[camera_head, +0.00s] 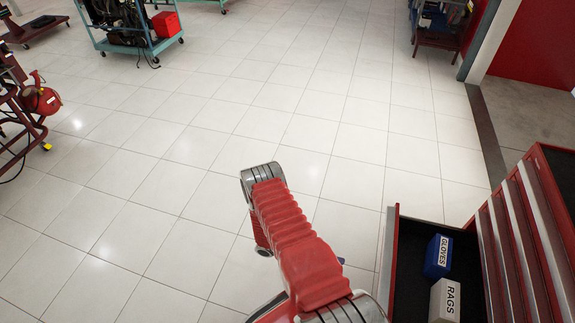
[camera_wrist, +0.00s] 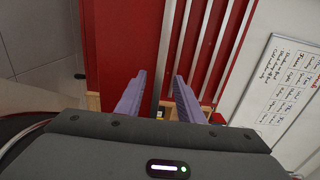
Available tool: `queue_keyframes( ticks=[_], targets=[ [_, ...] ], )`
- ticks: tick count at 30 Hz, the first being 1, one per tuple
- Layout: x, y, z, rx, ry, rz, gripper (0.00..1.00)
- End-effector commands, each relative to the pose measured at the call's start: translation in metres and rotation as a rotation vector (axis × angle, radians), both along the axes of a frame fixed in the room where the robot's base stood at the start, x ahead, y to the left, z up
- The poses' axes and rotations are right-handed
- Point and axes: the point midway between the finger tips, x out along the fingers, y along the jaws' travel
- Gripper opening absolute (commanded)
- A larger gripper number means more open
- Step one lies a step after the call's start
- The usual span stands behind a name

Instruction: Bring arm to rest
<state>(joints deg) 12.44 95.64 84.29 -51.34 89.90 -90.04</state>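My red arm (camera_head: 290,240) reaches up and forward from the bottom of the head view, over the tiled floor and just left of an open drawer. In the wrist view my gripper (camera_wrist: 160,77) shows two purple fingers standing apart with a clear gap and nothing held between them. Behind the fingers is a red surface with pale vertical strips. In the head view the arm hides most of the gripper.
A red tool cabinet (camera_head: 525,235) at right has an open drawer (camera_head: 410,265) holding a blue GLOVES box (camera_head: 438,257) and a white RAGS box (camera_head: 444,300). A teal engine cart (camera_head: 127,30) and a red stand (camera_head: 20,110) are at left. The middle floor is clear.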

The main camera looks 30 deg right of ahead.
Motion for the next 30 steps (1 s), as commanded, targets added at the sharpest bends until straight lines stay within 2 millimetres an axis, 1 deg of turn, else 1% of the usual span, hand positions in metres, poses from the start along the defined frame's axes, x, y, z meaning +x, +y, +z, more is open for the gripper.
queue_keyframes(
  ticks=[5, 21, 27, 30],
  targets=[
    [-0.011, -0.009, 0.000, 0.000, 0.001, -0.003, 0.34],
    [-0.067, -0.052, 0.001, 0.000, 0.002, -0.003, 0.34],
    [-0.085, -0.066, 0.002, 0.000, 0.002, -0.003, 0.34],
    [-0.090, -0.071, 0.002, 0.000, 0.002, -0.002, 0.34]
  ],
)
